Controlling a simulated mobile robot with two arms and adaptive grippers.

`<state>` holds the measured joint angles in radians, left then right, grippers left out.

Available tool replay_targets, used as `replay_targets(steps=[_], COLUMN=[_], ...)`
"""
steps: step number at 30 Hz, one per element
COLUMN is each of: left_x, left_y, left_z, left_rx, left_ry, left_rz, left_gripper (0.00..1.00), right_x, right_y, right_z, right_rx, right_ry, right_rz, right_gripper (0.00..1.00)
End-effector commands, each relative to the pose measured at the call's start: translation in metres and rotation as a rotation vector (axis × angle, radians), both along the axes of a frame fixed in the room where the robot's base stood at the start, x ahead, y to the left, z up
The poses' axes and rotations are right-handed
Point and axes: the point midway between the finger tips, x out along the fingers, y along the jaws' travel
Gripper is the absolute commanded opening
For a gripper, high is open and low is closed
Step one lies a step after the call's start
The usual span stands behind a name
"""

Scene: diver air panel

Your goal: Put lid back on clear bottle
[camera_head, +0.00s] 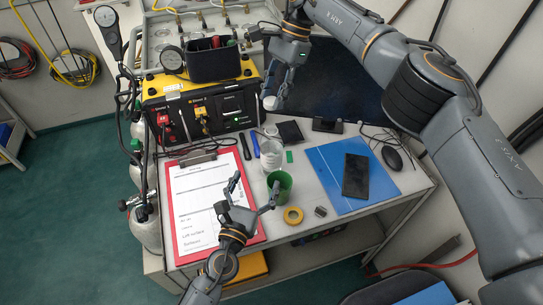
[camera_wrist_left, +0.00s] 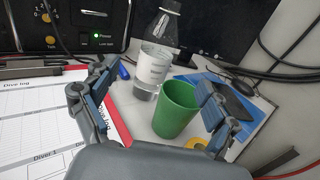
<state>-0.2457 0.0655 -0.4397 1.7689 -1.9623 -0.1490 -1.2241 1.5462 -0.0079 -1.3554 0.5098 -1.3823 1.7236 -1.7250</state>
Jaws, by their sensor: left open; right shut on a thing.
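The clear bottle (camera_head: 271,156) stands upright on the table behind the green cup. My right gripper (camera_head: 271,97) is above and behind the bottle, shut on a small whitish lid (camera_head: 270,103), apart from the bottle. My left gripper (camera_head: 257,187) is open, with its fingers reaching around the near side of the green cup (camera_head: 280,188). In the left wrist view the cup (camera_wrist_left: 176,108) stands between the open fingers, nearer the right one; contact cannot be told.
A red clipboard (camera_head: 174,207) lies left of the cup. A blue folder (camera_head: 330,168) with a dark phone (camera_head: 356,176) lies right. A yellow tape roll (camera_head: 293,215) is near the front edge. A yellow-black panel (camera_head: 200,108) and a monitor (camera_head: 335,85) stand behind.

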Motion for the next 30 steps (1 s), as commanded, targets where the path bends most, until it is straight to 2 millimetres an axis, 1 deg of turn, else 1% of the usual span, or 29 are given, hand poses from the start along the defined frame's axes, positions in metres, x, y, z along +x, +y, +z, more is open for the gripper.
replay_targets(steps=[5, 12, 18, 24, 30], left_x=[0.022, 0.067, 0.096, 0.11, 0.112], left_y=[-0.007, -0.021, -0.03, -0.035, -0.035], left_z=[0.002, 0.002, 0.001, 0.001, 0.001], left_rx=[-0.003, -0.003, -0.002, -0.003, -0.003], left_ry=[-0.003, -0.003, -0.002, -0.001, 0.0], left_rz=[0.002, 0.001, 0.001, 0.0, 0.001], left_gripper=[0.86, 0.86, 0.86, 0.86, 0.86], right_x=[0.0, 0.0, 0.0, 0.0, 0.0], right_y=[0.0, 0.0, 0.0, 0.0, 0.0], right_z=[0.0, 0.0, 0.0, 0.0, 0.0], right_rx=[0.0, 0.0, 0.0, 0.0, 0.0], right_ry=[0.0, 0.0, 0.0, 0.0, 0.0], right_rz=[0.0, 0.0, 0.0, 0.0, 0.0], right_gripper=[0.24, 0.24, 0.24, 0.24, 0.24])
